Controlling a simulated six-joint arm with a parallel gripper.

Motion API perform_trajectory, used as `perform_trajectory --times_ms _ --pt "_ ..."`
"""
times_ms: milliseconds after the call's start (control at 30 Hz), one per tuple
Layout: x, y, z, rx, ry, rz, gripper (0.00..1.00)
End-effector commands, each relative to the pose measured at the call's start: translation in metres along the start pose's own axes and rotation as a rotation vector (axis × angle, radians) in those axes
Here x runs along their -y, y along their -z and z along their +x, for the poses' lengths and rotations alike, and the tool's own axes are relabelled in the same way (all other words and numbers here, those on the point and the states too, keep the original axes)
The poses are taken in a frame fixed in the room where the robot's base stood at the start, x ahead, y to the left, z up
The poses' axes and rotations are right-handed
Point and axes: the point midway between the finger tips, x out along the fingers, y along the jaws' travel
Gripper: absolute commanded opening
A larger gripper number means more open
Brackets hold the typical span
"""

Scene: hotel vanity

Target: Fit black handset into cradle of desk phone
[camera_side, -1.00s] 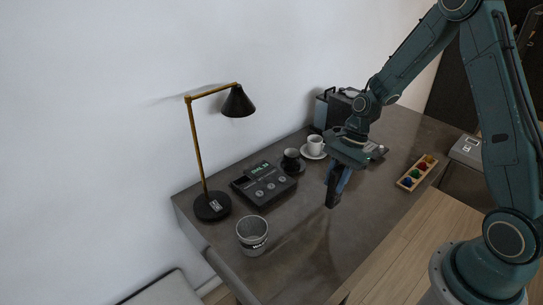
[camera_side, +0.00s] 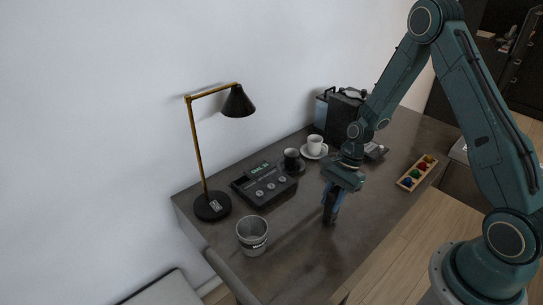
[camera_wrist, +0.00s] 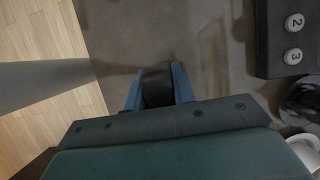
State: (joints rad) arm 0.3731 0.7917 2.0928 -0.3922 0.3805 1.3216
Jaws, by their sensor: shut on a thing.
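The black handset (camera_side: 330,215) is held in my gripper (camera_side: 332,203) above the desk, hanging steeply below the jaws. In the wrist view the blue fingers of my gripper (camera_wrist: 158,92) close on both sides of the handset (camera_wrist: 157,86); most of it is hidden behind the gripper body. The black desk phone (camera_side: 264,186), with a small lit display and several round buttons, lies flat to the left of my gripper, apart from it. The wrist view shows a corner of the phone (camera_wrist: 276,62) with buttons 2 and 3 at upper right. I cannot make out the cradle clearly.
A brass-and-black lamp (camera_side: 213,207) and a grey bin (camera_side: 252,236) stand left. A tray of coloured pieces (camera_side: 417,171) is right. The desk front is clear.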

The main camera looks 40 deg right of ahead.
Motion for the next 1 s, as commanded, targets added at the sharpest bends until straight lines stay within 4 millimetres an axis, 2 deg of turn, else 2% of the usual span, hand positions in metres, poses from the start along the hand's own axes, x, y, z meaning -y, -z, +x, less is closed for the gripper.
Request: perform_trajectory --times_ms 533,567,633,1000 --pt "0.0003 0.0033 0.0082 0.0 0.001 -0.001 0.0" --pt "0.0003 0.0033 0.0079 0.0 0.001 -0.001 0.31" --pt "0.0003 0.0032 0.0078 0.0 0.001 -0.001 0.45" --pt "0.0004 0.0028 0.0068 0.0 0.002 -0.001 0.47"
